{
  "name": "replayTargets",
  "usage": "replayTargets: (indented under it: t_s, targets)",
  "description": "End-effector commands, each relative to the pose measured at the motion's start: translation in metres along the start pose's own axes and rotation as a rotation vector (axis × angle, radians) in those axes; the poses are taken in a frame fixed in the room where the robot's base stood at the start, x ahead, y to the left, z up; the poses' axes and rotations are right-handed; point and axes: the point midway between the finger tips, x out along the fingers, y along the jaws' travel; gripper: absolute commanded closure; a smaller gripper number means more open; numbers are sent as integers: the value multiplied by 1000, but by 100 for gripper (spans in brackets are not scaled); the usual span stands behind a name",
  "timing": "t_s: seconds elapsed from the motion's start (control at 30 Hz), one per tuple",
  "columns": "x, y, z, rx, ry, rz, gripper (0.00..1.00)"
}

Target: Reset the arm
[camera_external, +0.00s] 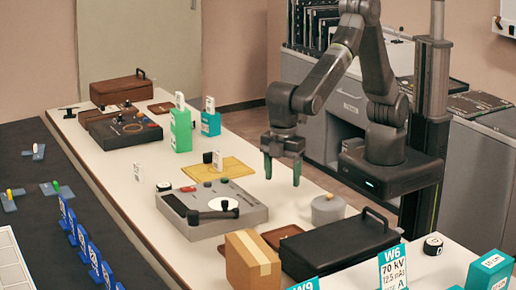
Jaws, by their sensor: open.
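My gripper (282,170) hangs from my arm at the centre of the external view, with its fingers pointing down. Its two dark fingers with green sides are apart, and nothing shows between them. It is above the white table (155,205), near the table's right edge. It is to the right of the yellow board (232,166) and up from the grey lidded pot (327,208) in the picture. My arm bends up from its mount on the right and reaches left.
A grey device (255,212) with a black handle lies below the gripper. A cardboard box (252,262) and black case (335,245) stand nearer. Green (181,130) and teal (210,123) boxes stand farther back. A brown case (118,90) is at the far end. Grey cabinets (340,100) stand behind my arm.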

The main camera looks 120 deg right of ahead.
Motion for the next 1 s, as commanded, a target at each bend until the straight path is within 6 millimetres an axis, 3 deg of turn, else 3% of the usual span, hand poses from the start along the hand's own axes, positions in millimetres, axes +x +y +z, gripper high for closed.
replayTargets:
  t_s: [0.5, 1.0]
  targets:
    - [11, 82, 64, 221, 0, 0, 34]
    - [23, 144, 142, 443, -1, 0, 34]
